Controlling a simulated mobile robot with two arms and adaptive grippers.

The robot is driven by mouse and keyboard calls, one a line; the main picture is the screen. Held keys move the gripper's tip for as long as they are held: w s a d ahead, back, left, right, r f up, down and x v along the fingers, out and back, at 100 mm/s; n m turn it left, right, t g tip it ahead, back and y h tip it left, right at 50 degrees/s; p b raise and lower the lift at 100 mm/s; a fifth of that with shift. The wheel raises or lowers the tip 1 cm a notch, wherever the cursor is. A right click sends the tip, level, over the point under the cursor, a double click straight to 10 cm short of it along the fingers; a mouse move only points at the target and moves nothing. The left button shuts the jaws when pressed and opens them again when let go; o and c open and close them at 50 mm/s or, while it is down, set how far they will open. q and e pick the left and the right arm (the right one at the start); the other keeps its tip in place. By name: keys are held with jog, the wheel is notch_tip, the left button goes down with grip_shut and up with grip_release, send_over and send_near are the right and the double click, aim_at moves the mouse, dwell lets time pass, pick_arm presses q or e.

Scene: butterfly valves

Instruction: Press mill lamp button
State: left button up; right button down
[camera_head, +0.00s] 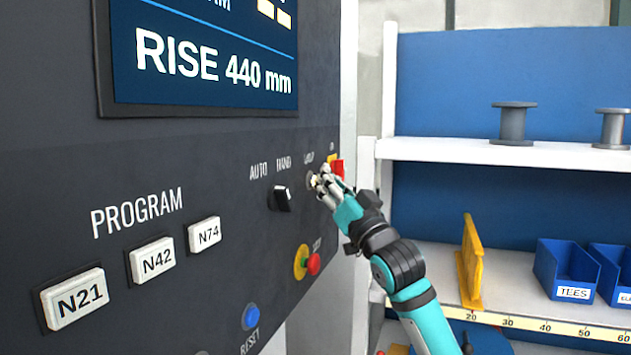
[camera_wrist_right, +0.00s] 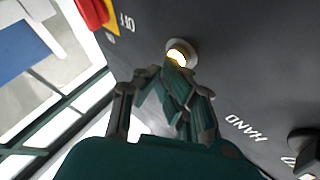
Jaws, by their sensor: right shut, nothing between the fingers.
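The lamp button (camera_wrist_right: 178,56) is a round, lit yellow-white button in a metal ring on the dark control panel (camera_head: 60,190). In the head view the button (camera_head: 312,181) sits below the word LAMP and is partly covered by my fingers. My right gripper (camera_head: 324,182) is shut and empty, with its fingertips at the button. In the right wrist view the closed fingers (camera_wrist_right: 177,82) lie just in front of the button's lower edge. I cannot tell whether they touch it. My left gripper is not in view.
A black AUTO/HAND knob (camera_head: 281,197) is left of the button, and a red switch on yellow (camera_head: 337,166) is right. Below are a red emergency stop (camera_head: 313,264) and blue RESET button (camera_head: 251,317). White program keys (camera_head: 153,260) are further left. A shelf (camera_head: 460,150) stands right.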

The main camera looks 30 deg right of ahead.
jog(key=shift+w+a, duration=0.1)
jog(key=shift+a, duration=0.05)
jog(key=shift+s+d, duration=0.25)
jog(key=shift+s, duration=0.05)
dwell(0.5)
jog(key=s+d+b, duration=0.1)
jog(key=s+d, duration=0.3)
jog(key=shift+s, duration=0.3)
dwell(2.5)
